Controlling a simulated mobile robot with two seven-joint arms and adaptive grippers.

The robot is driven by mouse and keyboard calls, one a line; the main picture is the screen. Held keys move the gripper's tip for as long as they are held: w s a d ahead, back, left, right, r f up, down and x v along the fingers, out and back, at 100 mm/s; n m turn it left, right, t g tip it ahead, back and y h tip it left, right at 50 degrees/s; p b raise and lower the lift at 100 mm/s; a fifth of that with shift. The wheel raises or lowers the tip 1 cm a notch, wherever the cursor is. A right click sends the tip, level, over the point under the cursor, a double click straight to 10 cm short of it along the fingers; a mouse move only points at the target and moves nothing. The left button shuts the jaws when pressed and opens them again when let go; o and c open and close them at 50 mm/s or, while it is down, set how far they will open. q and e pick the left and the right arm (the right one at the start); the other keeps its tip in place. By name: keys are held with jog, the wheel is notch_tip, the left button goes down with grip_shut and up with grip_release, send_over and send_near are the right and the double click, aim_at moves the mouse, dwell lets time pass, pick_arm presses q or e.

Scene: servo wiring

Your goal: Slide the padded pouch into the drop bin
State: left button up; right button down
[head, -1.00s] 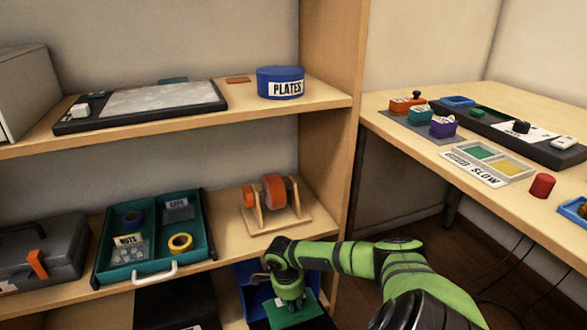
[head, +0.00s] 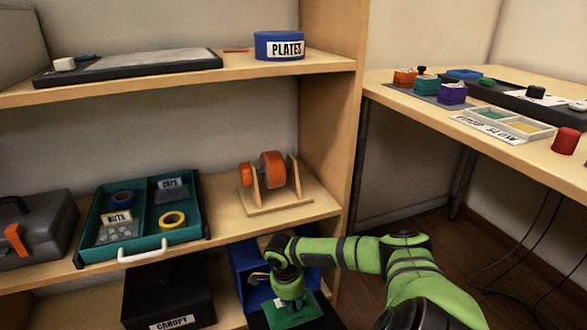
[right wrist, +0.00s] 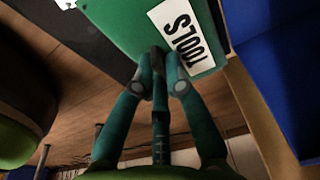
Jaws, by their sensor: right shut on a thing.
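A flat green piece labelled TOOLS, which looks like the padded pouch (head: 291,316), is at the bottom of the head view. My right gripper (head: 288,294) points down at it. In the right wrist view the green piece (right wrist: 125,30) fills the top, with its white label at right. There my right gripper's fingers (right wrist: 161,62) are closed together at its edge by the label. A blue open bin (head: 241,262), possibly the drop bin, stands behind the gripper; its wall also shows in the right wrist view (right wrist: 285,70). My arm hides part of it. My left gripper is out of view.
A black box marked CANOPY (head: 168,293) stands left of the blue bin. Above are a shelf with a teal tray (head: 97,225), a grey toolbox (head: 42,228) and an orange reel on a wooden stand (head: 248,209). A table (head: 420,98) stands at right above open floor.

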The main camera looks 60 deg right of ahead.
aim_at(287, 312)
jog(key=c, duration=1.2)
grip_release()
notch_tip(287, 312, up, 12)
jog(key=a, duration=0.1)
jog(key=shift+w+a, duration=0.25)
jog(key=shift+w, duration=0.2)
